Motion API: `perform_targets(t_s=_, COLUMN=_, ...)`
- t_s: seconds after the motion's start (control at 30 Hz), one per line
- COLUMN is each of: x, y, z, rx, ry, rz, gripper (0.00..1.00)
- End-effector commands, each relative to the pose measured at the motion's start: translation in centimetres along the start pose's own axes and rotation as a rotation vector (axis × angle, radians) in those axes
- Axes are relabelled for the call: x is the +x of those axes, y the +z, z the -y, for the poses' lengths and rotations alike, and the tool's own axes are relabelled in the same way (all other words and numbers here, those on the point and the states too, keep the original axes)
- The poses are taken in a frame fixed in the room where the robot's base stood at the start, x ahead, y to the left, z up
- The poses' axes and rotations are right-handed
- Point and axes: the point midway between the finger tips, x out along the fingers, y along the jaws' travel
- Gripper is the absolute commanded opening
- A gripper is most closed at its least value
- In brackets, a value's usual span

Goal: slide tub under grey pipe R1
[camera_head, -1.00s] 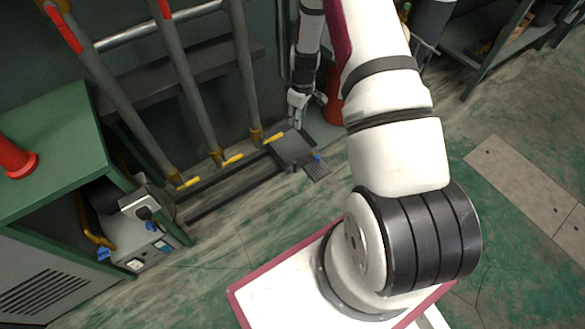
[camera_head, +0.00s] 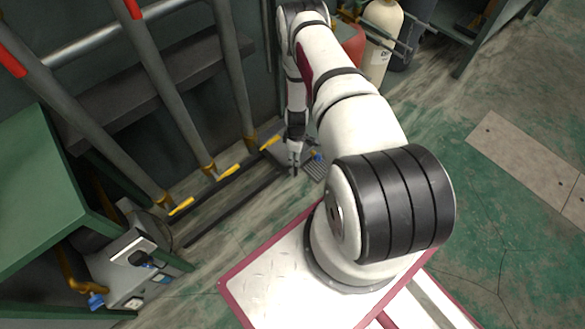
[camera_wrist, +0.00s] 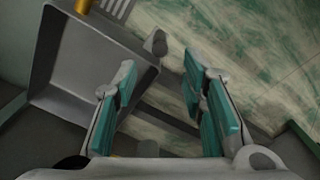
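The tub is a dark grey open box that fills the left of the wrist view (camera_wrist: 82,72). In the head view it is mostly hidden behind my arm and gripper. My gripper (camera_head: 294,168) points down beside the tub. In the wrist view my gripper (camera_wrist: 165,95) has its two teal-padded fingers well apart, with floor between them. The left finger overlaps the tub's edge in the picture; I cannot tell if they touch. Several grey pipes (camera_head: 170,90) come down the wall and end in brass fittings with yellow handles (camera_head: 228,172). I see no label marking R1.
Dark rails (camera_head: 232,210) lie on the floor below the pipes. A ribbed plate (camera_head: 314,170) with a blue part lies just right of my gripper. A green cabinet (camera_head: 40,195) with a grey machine (camera_head: 130,270) stands at left. A cream cylinder (camera_head: 382,40) stands behind my arm.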

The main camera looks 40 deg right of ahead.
Motion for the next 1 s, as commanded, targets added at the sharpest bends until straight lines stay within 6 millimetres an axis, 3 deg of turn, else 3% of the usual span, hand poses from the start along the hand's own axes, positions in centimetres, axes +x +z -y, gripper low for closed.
perform_targets(t_s=0.4, x=8.2, y=0.0, z=0.0, rx=0.001, ry=0.0, rz=0.0, gripper=0.38)
perform_targets(t_s=0.6, x=11.2, y=-0.1, z=0.1, rx=0.001, ry=-0.001, rz=0.0, gripper=0.38)
perform_targets(t_s=0.8, x=12.5, y=-0.1, z=0.0, rx=0.0, ry=0.0, rz=-0.001, gripper=0.38)
perform_targets(t_s=1.0, x=12.7, y=-0.1, z=0.0, rx=0.001, ry=0.0, rz=-0.001, gripper=0.38)
